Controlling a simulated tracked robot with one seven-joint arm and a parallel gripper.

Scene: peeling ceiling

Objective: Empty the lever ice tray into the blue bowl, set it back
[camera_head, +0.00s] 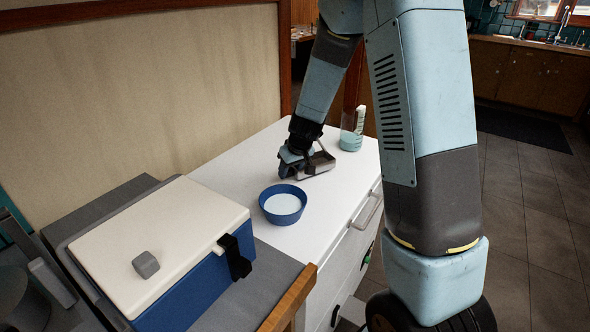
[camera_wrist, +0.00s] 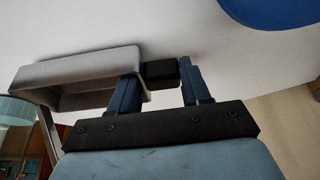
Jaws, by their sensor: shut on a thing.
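The ice tray (camera_head: 320,163) is a grey metal trough just above or on the white top, behind and right of the bowl; I cannot tell if it touches. My gripper (camera_head: 294,158) is shut on the tray's black end block. In the wrist view my gripper (camera_wrist: 160,90) has a finger on each side of that block, and the tray (camera_wrist: 80,68) extends left, its hollow side showing and looking empty. The blue bowl (camera_head: 270,209) stands upright with a pale, whitish inside; I cannot make out separate cubes. Its blue edge (camera_wrist: 265,10) shows at the wrist view's top right.
A clear container (camera_head: 350,141) with greenish contents stands at the back right of the white cabinet top (camera_head: 237,160). A blue cooler with a cream lid (camera_head: 165,245) and grey knob is at front left. A beige panel (camera_head: 140,90) rises behind.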

